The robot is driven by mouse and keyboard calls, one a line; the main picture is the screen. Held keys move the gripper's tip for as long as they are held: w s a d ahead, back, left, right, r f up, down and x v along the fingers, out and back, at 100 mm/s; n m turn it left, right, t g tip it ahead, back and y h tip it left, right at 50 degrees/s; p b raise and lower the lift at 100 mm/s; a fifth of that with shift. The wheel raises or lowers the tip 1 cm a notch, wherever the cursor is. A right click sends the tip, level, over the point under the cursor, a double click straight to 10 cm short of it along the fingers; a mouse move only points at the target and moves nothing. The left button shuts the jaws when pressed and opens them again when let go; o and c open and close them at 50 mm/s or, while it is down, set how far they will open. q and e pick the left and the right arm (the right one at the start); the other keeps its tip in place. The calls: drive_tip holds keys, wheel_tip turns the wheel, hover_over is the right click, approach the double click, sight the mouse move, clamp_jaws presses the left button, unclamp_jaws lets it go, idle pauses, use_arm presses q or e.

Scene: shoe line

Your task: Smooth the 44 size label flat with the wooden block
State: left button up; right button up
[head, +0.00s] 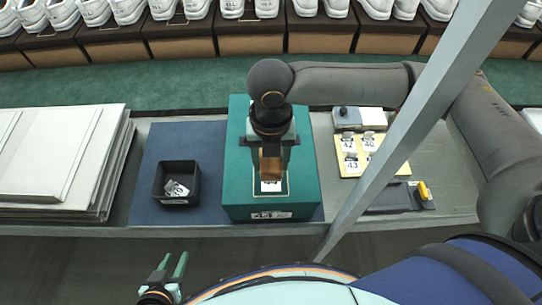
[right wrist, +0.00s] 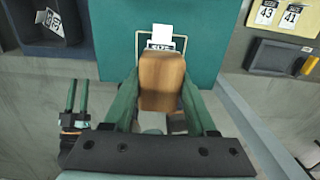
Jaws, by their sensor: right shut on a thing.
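The teal shoe box (head: 237,180) stands on the blue mat in the middle of the bench. A white size label (head: 271,187) lies on its top inside a pale outline; the right wrist view shows its "SIZE" end (right wrist: 160,43), its number hidden. My right gripper (head: 271,160) is shut on the wooden block (head: 271,170), above the box lid. In the right wrist view the block (right wrist: 162,82) covers part of the label; I cannot tell whether it presses on it. My left gripper (head: 173,268) is open and empty, before the bench's front edge.
A black bin (head: 177,200) with loose labels stands left of the box. A yellow card (head: 350,163) with several size labels and a dark pad with a yellow-handled tool (head: 424,191) lie right. Flat boards (head: 60,150) are stacked left. A slanted grey post (head: 400,130) crosses the view.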

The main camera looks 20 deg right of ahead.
use_arm(q)
drive_tip(key=shift+r, duration=0.45)
use_arm(e)
drive_tip(key=shift+r, duration=0.35)
